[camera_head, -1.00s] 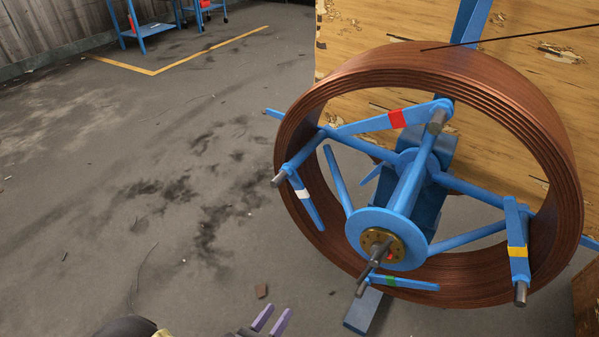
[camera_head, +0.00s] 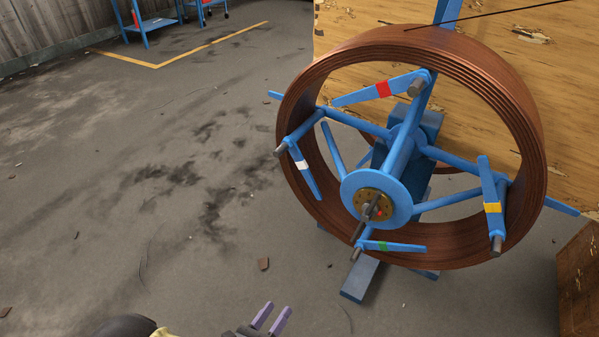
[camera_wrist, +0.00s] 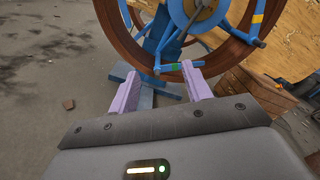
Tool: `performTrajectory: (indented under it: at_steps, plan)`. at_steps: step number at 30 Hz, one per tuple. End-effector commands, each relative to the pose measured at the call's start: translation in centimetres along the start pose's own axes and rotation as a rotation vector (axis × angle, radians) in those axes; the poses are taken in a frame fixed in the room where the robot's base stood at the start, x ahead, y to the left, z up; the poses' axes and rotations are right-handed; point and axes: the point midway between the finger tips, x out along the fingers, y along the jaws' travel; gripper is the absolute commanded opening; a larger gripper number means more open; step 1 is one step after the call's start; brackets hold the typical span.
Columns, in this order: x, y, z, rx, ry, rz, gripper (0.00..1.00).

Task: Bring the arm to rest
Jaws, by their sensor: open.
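My gripper (camera_head: 271,318) shows at the bottom edge of the head view, low and in front of the reel. Its two purple fingers are apart with nothing between them. The wrist view also shows my gripper (camera_wrist: 161,88) open, pointing toward the reel's foot. The spiral pipe (camera_head: 502,95) is a brown coil around a blue reel (camera_head: 356,200). The reel has arms banded red, white, yellow and green, and a hub with a crank. The fingers look apart from the reel. Most of my arm is out of view.
A wooden wall or large crate (camera_head: 560,120) stands behind the reel. A wooden box (camera_head: 580,280) is at the lower right. Blue carts (camera_head: 150,25) stand at the far back left, near a yellow floor line (camera_head: 210,45). The floor to the left is largely clear.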

Motion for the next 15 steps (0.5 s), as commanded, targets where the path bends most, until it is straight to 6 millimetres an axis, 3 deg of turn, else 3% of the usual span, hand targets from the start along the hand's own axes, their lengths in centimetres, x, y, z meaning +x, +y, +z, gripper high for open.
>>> performTrajectory:
  at_steps: [15]
  plan:
    - [3.5, -4.1, -0.1, 0.159, 0.271, -0.200, 0.49]
